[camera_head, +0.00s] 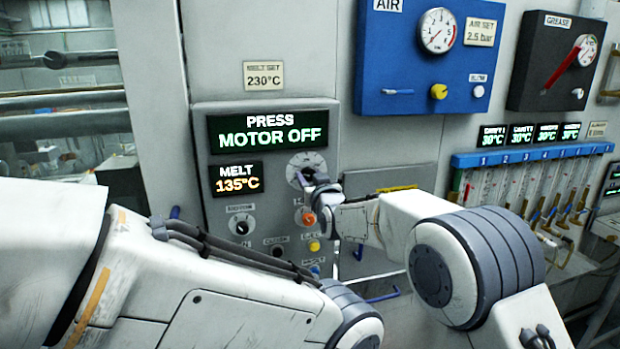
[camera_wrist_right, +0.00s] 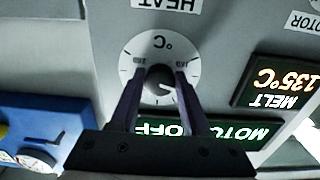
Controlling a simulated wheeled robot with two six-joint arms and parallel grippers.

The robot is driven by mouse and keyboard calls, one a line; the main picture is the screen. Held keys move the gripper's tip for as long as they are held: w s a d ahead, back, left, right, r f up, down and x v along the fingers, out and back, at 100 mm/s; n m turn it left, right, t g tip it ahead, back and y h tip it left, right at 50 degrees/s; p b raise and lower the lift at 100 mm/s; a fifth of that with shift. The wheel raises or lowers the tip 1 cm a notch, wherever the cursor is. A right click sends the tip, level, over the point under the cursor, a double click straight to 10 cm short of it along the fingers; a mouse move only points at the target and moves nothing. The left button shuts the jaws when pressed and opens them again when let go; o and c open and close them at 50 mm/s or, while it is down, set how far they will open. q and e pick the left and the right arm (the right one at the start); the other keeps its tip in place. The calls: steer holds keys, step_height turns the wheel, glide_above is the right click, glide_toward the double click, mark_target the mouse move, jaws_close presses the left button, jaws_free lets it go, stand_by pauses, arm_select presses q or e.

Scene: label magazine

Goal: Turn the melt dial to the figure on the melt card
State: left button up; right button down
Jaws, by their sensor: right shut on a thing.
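The melt dial (camera_head: 306,168) is a dark knob on a round pale scale on the grey panel. In the right wrist view the dial (camera_wrist_right: 158,82) shows upside down with "°C" on its scale. My right gripper (camera_head: 308,180) has its two fingers on either side of the knob, shut on it. The melt card (camera_head: 264,75) reads "MELT SET 230°C". The melt display (camera_head: 237,178) reads 135°C in orange. My left arm crosses the lower left of the head view; its gripper is not in view.
A display (camera_head: 268,130) reads "PRESS MOTOR OFF". Below the dial sit an orange knob (camera_head: 308,218), a motor knob (camera_head: 241,226) and small buttons. A blue air box (camera_head: 425,55) and a dark grease box (camera_head: 555,60) are to the right.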

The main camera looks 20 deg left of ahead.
steer(key=shift+f+b, duration=0.15)
steer(key=shift+b, duration=0.2)
steer(key=m+b, duration=0.8)
steer(key=b, duration=0.2)
steer(key=shift+m+b, duration=0.45)
steer(key=shift+m, duration=0.15)
steer(key=m+b, duration=0.1)
steer(key=m, duration=0.1)
steer(key=shift+m, duration=0.3)
steer(key=m+b, duration=0.1)
steer(key=m, duration=0.1)
steer(key=shift+m, duration=0.4)
steer(key=m+b, duration=0.1)
steer(key=m, duration=0.2)
steer(key=shift+r, duration=0.2)
steer(key=shift+m, duration=1.6)
